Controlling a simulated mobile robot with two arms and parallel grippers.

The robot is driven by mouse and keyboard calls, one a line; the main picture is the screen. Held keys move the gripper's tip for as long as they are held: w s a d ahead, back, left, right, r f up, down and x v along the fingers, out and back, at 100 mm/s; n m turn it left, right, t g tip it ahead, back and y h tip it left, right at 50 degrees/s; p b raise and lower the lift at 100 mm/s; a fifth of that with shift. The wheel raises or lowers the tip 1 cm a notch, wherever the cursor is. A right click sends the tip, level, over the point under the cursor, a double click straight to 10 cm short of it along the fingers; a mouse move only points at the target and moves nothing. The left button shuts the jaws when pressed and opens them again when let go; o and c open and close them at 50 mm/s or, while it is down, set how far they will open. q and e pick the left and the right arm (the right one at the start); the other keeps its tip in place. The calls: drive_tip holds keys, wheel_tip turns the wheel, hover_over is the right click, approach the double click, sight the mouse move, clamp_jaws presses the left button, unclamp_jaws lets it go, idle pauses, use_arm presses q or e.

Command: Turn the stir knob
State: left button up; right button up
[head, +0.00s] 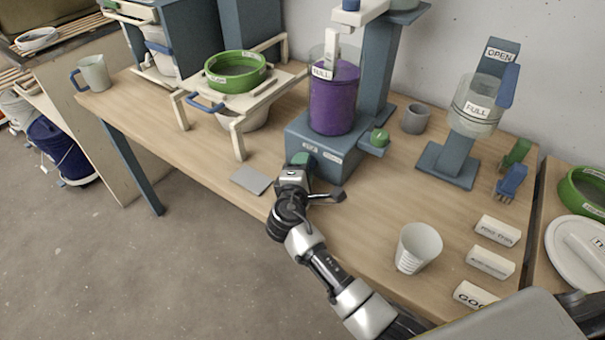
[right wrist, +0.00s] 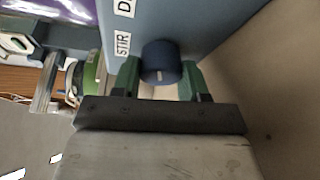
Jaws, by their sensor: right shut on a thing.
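The stir knob (right wrist: 160,62) is a dark blue round knob with a light mark on its face, on the blue-grey mixer base (head: 330,150). A "STIR" label (right wrist: 123,46) is beside it in the right wrist view. My right gripper (right wrist: 160,80) has its green fingers on either side of the knob and is shut on it. In the head view the right gripper (head: 300,160) is at the front of the base and hides the knob. A clear vessel of purple glaze (head: 333,103), labelled "FULL", stands on the base. My left gripper is not in view.
A grey plate (head: 250,180) lies left of my right gripper. A white cup (head: 418,248) and several labelled blocks (head: 490,262) are to the right. A green sieve (head: 235,72) sits on a wooden stand at left. The table's front edge runs beneath my arm.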

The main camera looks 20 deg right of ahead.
drive_tip(key=shift+w+d+r, duration=0.1)
drive_tip(key=shift+d+r, duration=0.05)
idle(0.3)
drive_tip(key=o, duration=0.9)
drive_tip(key=v, duration=1)
drive_tip(key=shift+s+a+b, duration=0.25)
drive_tip(key=shift+s+b, duration=0.1)
drive_tip(key=shift+b, duration=0.05)
